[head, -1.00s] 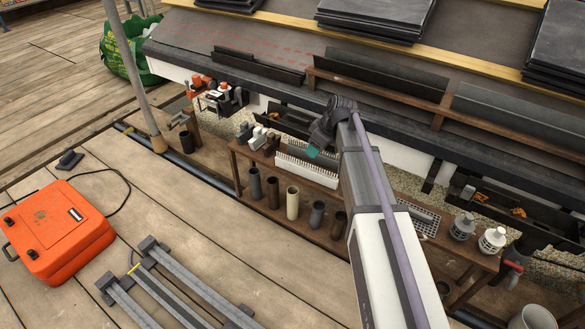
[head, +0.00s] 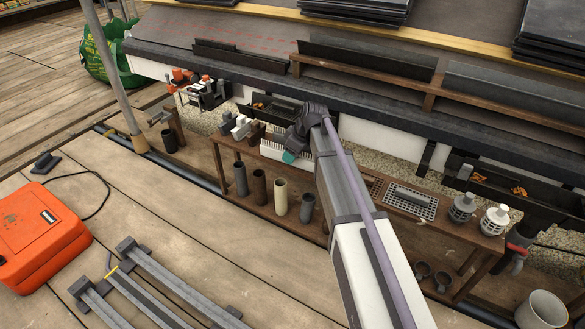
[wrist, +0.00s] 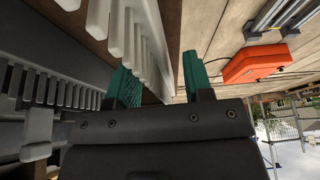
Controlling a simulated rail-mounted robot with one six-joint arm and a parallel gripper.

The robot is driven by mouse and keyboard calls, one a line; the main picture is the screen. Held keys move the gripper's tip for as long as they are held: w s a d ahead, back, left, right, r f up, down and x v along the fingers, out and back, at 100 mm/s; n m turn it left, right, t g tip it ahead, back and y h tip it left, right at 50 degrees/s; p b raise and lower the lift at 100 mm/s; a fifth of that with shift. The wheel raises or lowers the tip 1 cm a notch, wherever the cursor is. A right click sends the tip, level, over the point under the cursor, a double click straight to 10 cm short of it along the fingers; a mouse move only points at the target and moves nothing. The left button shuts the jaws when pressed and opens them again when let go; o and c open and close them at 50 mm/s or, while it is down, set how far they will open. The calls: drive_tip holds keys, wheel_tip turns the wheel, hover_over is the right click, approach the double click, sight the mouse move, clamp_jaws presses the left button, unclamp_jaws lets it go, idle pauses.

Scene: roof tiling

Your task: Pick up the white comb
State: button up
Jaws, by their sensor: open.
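The white comb (head: 271,150) lies along the front part of the wooden shelf, partly hidden behind my gripper and arm. In the wrist view its long white teeth (wrist: 128,32) run from the top toward the space between the fingers. My gripper (head: 289,157) is at the comb's front side in the head view, with one teal fingertip showing. In the wrist view my gripper (wrist: 160,78) has its two teal fingers apart, one on each side of the near teeth. Whether either finger touches the comb cannot be told.
Several upright pipe pieces (head: 280,197) stand on the lower shelf. Grey and white fittings (head: 240,128) sit left of the comb, and a grid tray (head: 412,203) lies to the right. The dark gutter edge (head: 370,116) runs behind. An orange case (head: 35,235) is on the deck.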

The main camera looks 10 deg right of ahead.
clamp_jaws()
idle(0.4)
wheel_tip(320, 180, up, 10)
drive_tip(key=p, duration=1)
drive_tip(key=shift+r+p, duration=0.2)
drive_tip(key=shift+p, duration=0.2)
